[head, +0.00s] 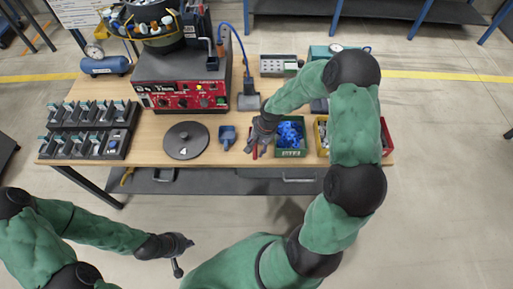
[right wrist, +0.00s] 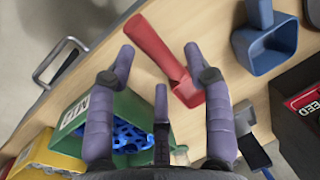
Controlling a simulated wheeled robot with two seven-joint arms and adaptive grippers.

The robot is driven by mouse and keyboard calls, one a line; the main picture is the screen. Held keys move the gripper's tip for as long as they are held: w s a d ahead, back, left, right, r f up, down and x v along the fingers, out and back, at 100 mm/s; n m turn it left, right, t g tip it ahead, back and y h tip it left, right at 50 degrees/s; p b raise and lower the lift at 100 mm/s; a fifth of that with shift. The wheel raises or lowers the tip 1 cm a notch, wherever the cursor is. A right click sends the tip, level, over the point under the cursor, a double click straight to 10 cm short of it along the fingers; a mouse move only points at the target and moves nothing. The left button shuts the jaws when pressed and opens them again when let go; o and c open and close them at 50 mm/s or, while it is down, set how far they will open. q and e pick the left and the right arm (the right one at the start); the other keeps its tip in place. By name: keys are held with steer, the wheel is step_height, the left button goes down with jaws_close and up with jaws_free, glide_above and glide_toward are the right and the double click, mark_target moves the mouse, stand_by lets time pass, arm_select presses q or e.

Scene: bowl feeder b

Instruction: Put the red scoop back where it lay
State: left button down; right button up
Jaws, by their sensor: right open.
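The red scoop (right wrist: 152,44) lies on the wooden table, its handle towards the front edge and its pan further in. In the right wrist view it shows between and beyond the spread fingers of my right gripper (right wrist: 158,62), which is open with no visible grip on it. In the head view only a red sliver of the scoop (head: 254,151) shows beside my right gripper (head: 262,146), between the blue scoop and the green bin. My left gripper (head: 183,255) hangs in front of the table, away from the scoop; its opening is unclear.
A blue scoop (right wrist: 262,50) lies beside the red one. A green bin (right wrist: 88,143) of blue parts stands close on the other side, with a yellow bin (right wrist: 40,158) beyond. A round dark plate (head: 186,141) and red-fronted feeder (head: 185,97) stand left.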

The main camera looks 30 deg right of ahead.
step_height(320, 180, up, 9)
steer(key=s+d+p, duration=0.1)
steer(key=p, duration=0.1)
steer(key=s+a+f+n+y, duration=0.2)
steer(key=s+a+f, duration=0.2)
steer(key=a+f, duration=0.75)
steer(key=s+a+f+n+g, duration=0.1)
steer(key=s+a+f+n, duration=0.1)
steer(key=s+a+f, duration=0.5)
steer(key=s+a, duration=0.2)
steer(key=s, duration=0.2)
steer(key=shift+a+f, duration=0.2)
steer(key=shift+a, duration=0.05)
